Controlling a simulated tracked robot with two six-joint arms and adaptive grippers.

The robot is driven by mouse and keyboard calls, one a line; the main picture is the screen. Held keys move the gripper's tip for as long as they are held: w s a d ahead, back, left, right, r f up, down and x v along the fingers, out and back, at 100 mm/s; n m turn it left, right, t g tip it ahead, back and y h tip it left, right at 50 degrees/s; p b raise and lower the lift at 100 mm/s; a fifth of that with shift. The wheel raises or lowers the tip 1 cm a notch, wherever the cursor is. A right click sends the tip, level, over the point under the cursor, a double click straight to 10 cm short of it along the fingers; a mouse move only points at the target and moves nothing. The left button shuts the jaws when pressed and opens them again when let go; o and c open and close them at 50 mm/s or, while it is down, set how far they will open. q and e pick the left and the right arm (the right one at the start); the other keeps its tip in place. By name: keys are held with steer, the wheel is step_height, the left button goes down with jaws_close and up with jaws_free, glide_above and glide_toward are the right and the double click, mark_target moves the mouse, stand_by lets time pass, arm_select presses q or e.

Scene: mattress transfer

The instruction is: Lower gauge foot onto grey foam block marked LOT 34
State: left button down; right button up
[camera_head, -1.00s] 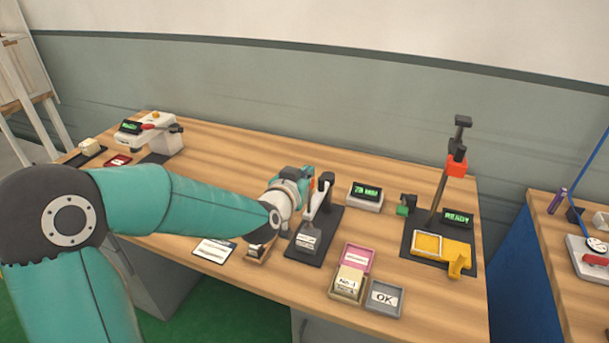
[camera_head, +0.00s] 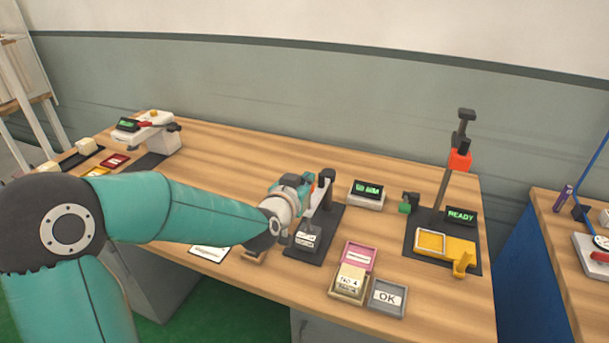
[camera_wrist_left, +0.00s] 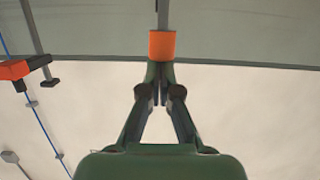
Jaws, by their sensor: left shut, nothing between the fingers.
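The grey foam block (camera_head: 305,238) with a white label sits on the dark base of the gauge (camera_head: 327,177); its lettering is too small to read. The gauge's pale arm (camera_head: 316,206) slopes down toward the block. I cannot tell if the foot touches the block. My left gripper (camera_head: 311,181) is beside the top of the gauge, its fingers mostly hidden by the wrist. In the left wrist view my left gripper (camera_wrist_left: 158,78) is shut and empty. An orange piece on a grey rod (camera_wrist_left: 162,45) shows just beyond the fingertips. My right gripper is not in view.
A readout box (camera_head: 366,195) stands right of the gauge. Pink (camera_head: 358,256), beige (camera_head: 347,287) and grey OK (camera_head: 387,298) trays lie in front. A stand with a yellow fixture (camera_head: 458,245) is at right. A white machine (camera_head: 146,131) is at far left.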

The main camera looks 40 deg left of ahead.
arm_select(q)
steer(key=s+d+r+p, duration=0.2)
steer(key=s+r, duration=0.4)
steer(key=s, duration=0.3)
steer(key=shift+s+d+r, duration=0.15)
steer(key=shift+s, duration=0.05)
stand_by(0.3)
stand_by(0.4)
